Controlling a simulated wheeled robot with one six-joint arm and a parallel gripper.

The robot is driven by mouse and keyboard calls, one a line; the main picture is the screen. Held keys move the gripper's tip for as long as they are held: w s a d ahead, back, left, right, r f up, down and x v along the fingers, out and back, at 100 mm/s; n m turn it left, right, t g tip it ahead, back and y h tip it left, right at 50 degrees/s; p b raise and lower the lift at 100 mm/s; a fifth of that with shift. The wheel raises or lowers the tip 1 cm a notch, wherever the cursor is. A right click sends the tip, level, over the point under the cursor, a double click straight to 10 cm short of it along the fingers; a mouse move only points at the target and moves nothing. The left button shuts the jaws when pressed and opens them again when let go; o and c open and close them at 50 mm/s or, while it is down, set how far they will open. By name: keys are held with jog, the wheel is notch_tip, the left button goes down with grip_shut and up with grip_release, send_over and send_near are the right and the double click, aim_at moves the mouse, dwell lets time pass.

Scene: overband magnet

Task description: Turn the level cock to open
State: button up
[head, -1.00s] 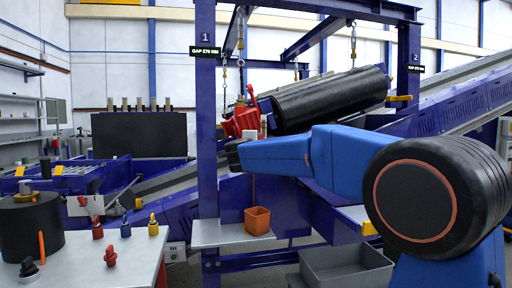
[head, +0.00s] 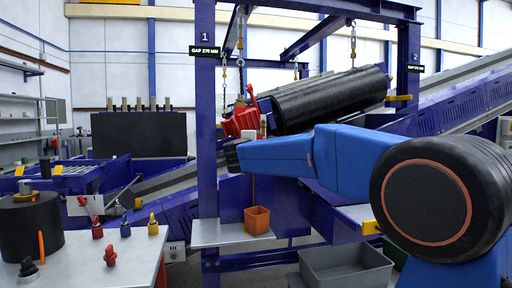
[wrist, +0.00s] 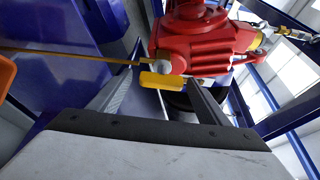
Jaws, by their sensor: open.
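A yellow lever (wrist: 160,81), which I take to be the level cock's handle, sits under a red finned housing (wrist: 205,45) in the wrist view. It lies roughly crosswise, with a pale round knob above it. My gripper (wrist: 157,90) is open, one finger on either side of the lever. I cannot tell whether either finger touches it. In the head view, my gripper (head: 231,154) is just below the red housing (head: 241,121). The lever cannot be made out there.
A blue frame post (head: 207,120) stands left of my gripper. The black magnet drum (head: 330,98) hangs at right. An orange bin (head: 257,220) sits on a metal shelf (head: 215,235) below. A thin brown rod (wrist: 70,53) runs left of the lever.

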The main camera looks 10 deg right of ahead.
jog(key=v, duration=1.6)
jog(key=shift+s+r, duration=0.1)
jog(key=s+f+n+g+y, duration=0.3)
jog(key=s+f+n+y, duration=0.95)
jog(key=n, duration=0.55)
jog(key=s+d+f+n+g+h, duration=0.2)
jog(key=s+d+f+g, duration=0.2)
jog(key=s+f, duration=0.8)
jog(key=s+d+f+n+g+h, duration=0.2)
jog(key=s+d+f+g+h, duration=0.1)
jog(key=s+d+f, duration=0.6)
jog(key=s+f+g, duration=0.1)
jog(key=s+f, duration=0.3)
jog(key=s, duration=0.3)
jog(key=shift+d+f+n+g+h, duration=0.2)
jog(key=shift+f+n+g+h, duration=0.1)
jog(key=shift+g+h, duration=0.1)
